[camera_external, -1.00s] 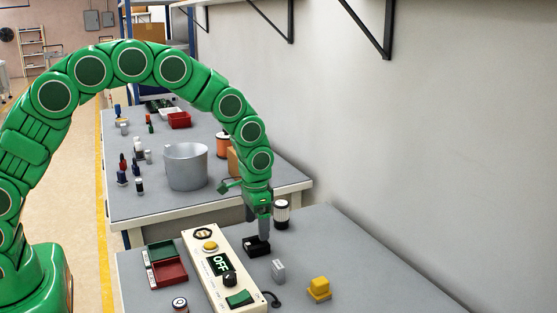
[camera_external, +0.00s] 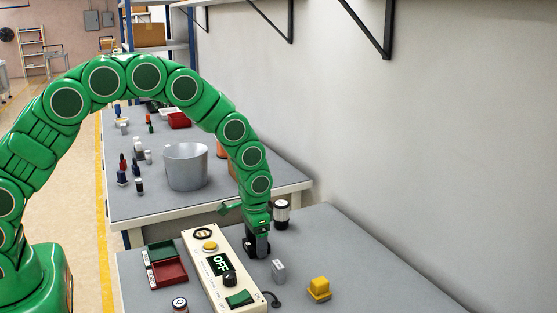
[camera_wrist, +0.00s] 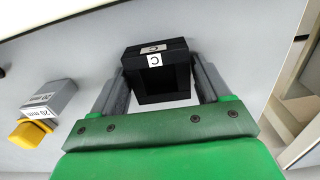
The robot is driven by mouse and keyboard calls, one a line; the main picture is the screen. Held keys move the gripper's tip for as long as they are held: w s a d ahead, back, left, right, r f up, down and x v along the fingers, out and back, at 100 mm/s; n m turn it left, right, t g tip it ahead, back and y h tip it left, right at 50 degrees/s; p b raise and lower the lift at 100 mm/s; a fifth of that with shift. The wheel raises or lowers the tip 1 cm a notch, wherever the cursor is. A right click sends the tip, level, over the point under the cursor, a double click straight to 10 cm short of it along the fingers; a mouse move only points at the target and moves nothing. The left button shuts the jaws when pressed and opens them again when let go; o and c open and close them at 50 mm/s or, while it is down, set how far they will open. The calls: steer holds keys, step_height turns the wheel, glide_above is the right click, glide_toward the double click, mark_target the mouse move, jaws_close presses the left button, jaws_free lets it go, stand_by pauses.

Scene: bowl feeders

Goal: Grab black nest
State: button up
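The black nest is a small black open-topped block with white labels marked C. In the wrist view the black nest (camera_wrist: 158,88) lies between the two grey fingers of my gripper (camera_wrist: 158,82), which stand apart on either side of it. A narrow gap seems to show at the left finger, and I cannot tell whether the right one touches. In the external view my gripper (camera_external: 257,248) points down at the black nest (camera_external: 249,252), which sits on the near table and is partly hidden by the fingers.
A control box (camera_external: 222,270) reading OFF stands close left of the nest. A grey block (camera_external: 278,270) and a yellow block (camera_external: 319,289) stand to the right. A white-and-black cylinder (camera_external: 281,215) stands behind. Red and green trays (camera_external: 168,272) lie farther left.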

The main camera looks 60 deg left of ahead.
steer(key=c, duration=0.9)
step_height(320, 180, up, 4)
steer(key=shift+s+f, duration=0.1)
steer(key=shift+f, duration=0.15)
steer(key=shift+s+a+r, duration=0.1)
steer(key=shift+s+r, duration=1.5)
steer(key=shift+s, duration=0.7)
steer(key=shift+s+d+r, duration=0.1)
steer(key=shift+s+r, duration=1.45)
steer(key=shift+s, duration=0.7)
steer(key=shift+s+a+r, duration=0.1)
steer(key=shift+s+r, duration=1.5)
steer(key=shift+s, duration=0.7)
